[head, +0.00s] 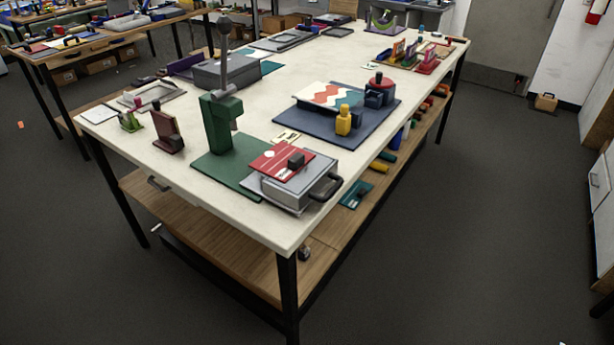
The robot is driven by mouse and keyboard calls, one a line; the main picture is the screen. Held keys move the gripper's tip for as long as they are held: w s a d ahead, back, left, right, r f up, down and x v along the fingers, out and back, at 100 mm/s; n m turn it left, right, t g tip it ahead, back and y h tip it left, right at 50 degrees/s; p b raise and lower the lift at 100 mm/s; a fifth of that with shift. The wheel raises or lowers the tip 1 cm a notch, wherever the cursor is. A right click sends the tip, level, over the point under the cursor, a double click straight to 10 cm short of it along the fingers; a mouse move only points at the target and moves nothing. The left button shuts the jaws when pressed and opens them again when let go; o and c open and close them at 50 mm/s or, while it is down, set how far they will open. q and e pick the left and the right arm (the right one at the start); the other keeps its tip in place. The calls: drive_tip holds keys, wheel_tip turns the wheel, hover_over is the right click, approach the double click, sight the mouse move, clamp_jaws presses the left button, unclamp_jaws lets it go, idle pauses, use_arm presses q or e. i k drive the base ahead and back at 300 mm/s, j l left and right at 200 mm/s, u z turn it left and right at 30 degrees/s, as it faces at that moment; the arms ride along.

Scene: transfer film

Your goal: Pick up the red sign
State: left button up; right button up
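A flat red sign (268,152) with white markings lies on top of a grey metal box (290,193) near the front right edge of the white table. A small dark block (296,160) sits on the sign's right part. The box has a black handle (327,187) on its right side. Neither of my grippers shows in the head view.
The long white table (240,225) has a clear front corner. A green press (222,125) on a green mat stands just left of the box. Behind are a dark blue mat (310,118) and a yellow bottle-shaped thing (343,121). Open grey floor (440,250) lies right.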

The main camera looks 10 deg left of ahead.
sight(282, 162)
drive_tip(key=i+l+u, duration=0.25)
drive_tip(key=l, duration=0.4)
drive_tip(key=i+l+u, duration=0.3)
drive_tip(key=l, duration=0.4)
drive_tip(key=i+l+u, duration=0.15)
drive_tip(key=l, duration=0.25)
